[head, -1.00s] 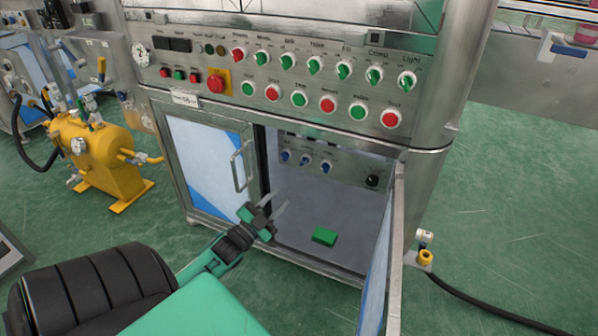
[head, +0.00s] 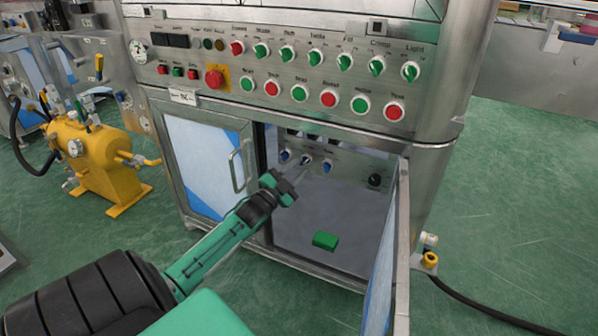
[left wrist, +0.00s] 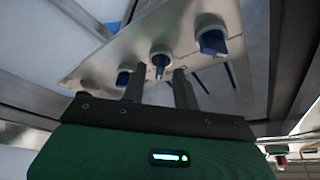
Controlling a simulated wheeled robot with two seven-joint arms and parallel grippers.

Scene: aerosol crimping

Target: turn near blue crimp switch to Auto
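Three blue switches sit in a row on a metal panel inside the open cabinet: a left one (head: 285,156), a middle one (head: 306,160) and a right one (head: 327,166). Their labels are too small to read. My left gripper (head: 300,174) reaches into the cabinet, its tips close to the middle switch. In the left wrist view, the two fingers (left wrist: 158,84) are apart, with the middle switch (left wrist: 160,64) showing in line with the gap between them; contact cannot be told. Another blue switch (left wrist: 212,41) is up to the right. My right gripper is out of view.
The right cabinet door (head: 388,250) stands open, and the left door (head: 207,165) with its handle is shut. A green block (head: 326,241) lies on the cabinet floor. A black knob (head: 375,180) is to the right of the switches. A yellow tank (head: 92,155) stands at left.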

